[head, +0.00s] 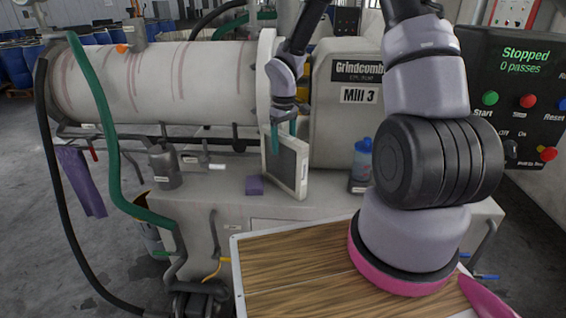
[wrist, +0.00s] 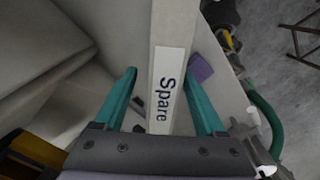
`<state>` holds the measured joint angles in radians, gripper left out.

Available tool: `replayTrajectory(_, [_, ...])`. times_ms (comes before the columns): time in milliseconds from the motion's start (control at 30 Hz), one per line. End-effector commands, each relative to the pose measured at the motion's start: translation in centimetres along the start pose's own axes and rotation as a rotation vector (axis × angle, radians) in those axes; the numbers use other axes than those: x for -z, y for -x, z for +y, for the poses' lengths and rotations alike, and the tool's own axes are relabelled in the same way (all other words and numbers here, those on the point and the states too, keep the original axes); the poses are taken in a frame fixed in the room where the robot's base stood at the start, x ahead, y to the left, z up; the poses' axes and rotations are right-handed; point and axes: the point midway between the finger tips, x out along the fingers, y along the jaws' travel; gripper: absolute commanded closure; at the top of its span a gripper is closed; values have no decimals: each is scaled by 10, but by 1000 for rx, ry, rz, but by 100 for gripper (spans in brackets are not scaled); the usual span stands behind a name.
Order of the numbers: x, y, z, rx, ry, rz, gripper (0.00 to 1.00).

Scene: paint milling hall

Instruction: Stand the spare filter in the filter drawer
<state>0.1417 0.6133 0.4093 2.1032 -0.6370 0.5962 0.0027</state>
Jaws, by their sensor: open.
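The spare filter (head: 287,165) is a flat panel with a pale frame and dark face, standing upright on the mill's grey base. In the wrist view its narrow edge (wrist: 172,45) carries a "Spare" label. My gripper (head: 284,142) is open at the filter's upper part. In the wrist view the teal fingers of my gripper (wrist: 157,74) lie on either side of the labelled edge, with a visible gap on the left; contact on the right is unclear. A panel outline (head: 285,226) shows on the base's front below; I cannot tell whether it is the filter drawer.
A purple block (head: 254,185) lies left of the filter, and a blue-capped bottle (head: 361,160) stands to its right. The mill drum (head: 160,85) is behind left. A wooden-topped surface (head: 300,270) is in front. The control panel (head: 525,90) reads "Stopped, 0 passes". Hoses hang at left.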

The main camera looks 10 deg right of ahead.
Motion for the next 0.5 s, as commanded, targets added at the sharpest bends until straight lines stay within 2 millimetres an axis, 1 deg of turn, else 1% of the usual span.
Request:
replayTrajectory(200, [-1,-33,-4,2,2,-4,28])
replayTrajectory(300, [-1,-44,-4,1,1,-3,28])
replayTrajectory(400, [0,-48,-3,0,0,-1,28])
replayTrajectory(500, [0,-49,-3,0,-1,0,28])
